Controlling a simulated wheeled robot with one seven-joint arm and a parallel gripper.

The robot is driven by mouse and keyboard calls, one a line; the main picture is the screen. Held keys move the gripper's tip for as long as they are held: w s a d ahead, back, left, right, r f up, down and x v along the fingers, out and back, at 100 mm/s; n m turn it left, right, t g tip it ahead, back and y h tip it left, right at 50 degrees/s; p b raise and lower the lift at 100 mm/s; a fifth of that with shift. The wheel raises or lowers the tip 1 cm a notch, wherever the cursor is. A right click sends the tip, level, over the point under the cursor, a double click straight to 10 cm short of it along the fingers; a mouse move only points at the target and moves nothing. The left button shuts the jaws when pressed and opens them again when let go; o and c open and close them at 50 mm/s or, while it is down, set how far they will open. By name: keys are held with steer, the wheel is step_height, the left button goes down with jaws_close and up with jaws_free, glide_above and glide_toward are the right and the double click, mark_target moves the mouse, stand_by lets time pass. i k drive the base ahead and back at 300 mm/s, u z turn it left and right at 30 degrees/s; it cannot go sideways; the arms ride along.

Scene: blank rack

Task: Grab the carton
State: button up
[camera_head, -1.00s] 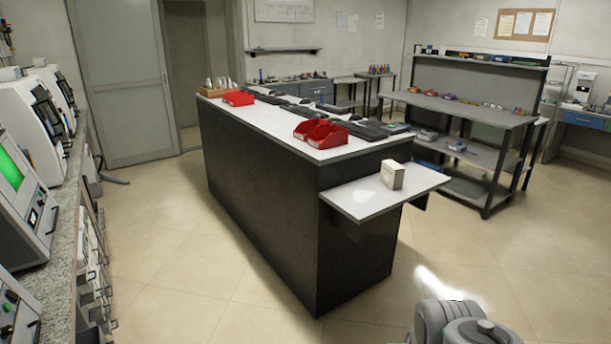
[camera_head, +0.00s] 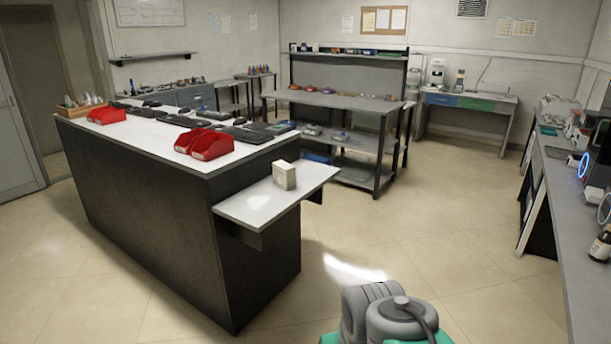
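A small beige-white carton (camera_head: 284,175) stands upright on a white side shelf (camera_head: 262,207) fixed to the end of a dark island bench. Nothing touches the carton and its front is unobstructed. Part of my grey arm shows at the bottom of the picture, apart from the carton and nearer to me. My gripper itself is not visible in this view.
The island bench (camera_head: 150,215) fills the left side, with red bins (camera_head: 212,146) and black trays on its white top. A grey shelving rack (camera_head: 340,102) stands behind it. A counter (camera_head: 570,200) runs along the right. The tiled floor (camera_head: 430,225) between is clear.

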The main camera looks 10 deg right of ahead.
mark_target(284, 174)
steer(key=u, duration=0.25)
steer(key=i, duration=0.45)
steer(key=u, duration=0.75)
steer(key=i, duration=1.85)
steer(key=z, duration=0.55)
